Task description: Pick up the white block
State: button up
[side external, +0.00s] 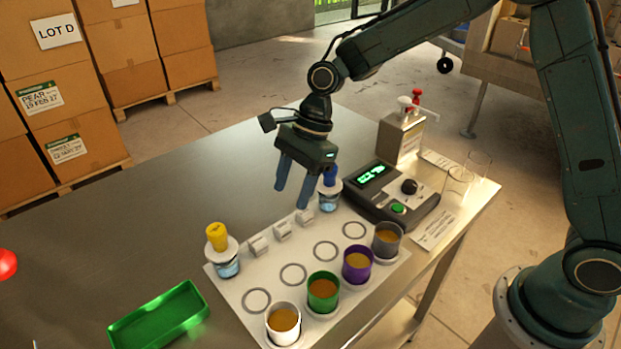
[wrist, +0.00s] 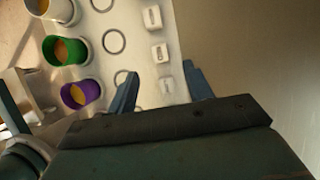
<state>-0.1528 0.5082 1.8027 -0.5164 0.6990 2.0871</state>
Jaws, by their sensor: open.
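Three small white blocks stand in a row on the white board (side external: 240,296): one at the left (side external: 258,245), one in the middle (side external: 282,232) and one at the right (side external: 305,217). My gripper (side external: 291,197) is open and points down near the right-hand block, seemingly above the board. In the wrist view, my open fingers (wrist: 161,73) lie on either side of the nearest white block (wrist: 166,88). The other two blocks (wrist: 160,52) (wrist: 152,18) lie farther up that view. I cannot tell the exact height of the fingertips above the block.
Cups in white (side external: 284,325), green (side external: 323,291), purple (side external: 357,263) and grey (side external: 387,239) line the board's front. A yellow-topped bottle (side external: 225,256) and a blue-topped bottle (side external: 329,192) stand at its ends. A digital device (side external: 392,195) sits right; a green tray (side external: 158,320) lies left.

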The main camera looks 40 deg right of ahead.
aim_at(282, 225)
jog(key=shift+x, duration=1.1)
jog(key=shift+f, duration=0.1)
jog(key=shift+x, duration=2.5)
jog(key=c, duration=1.1)
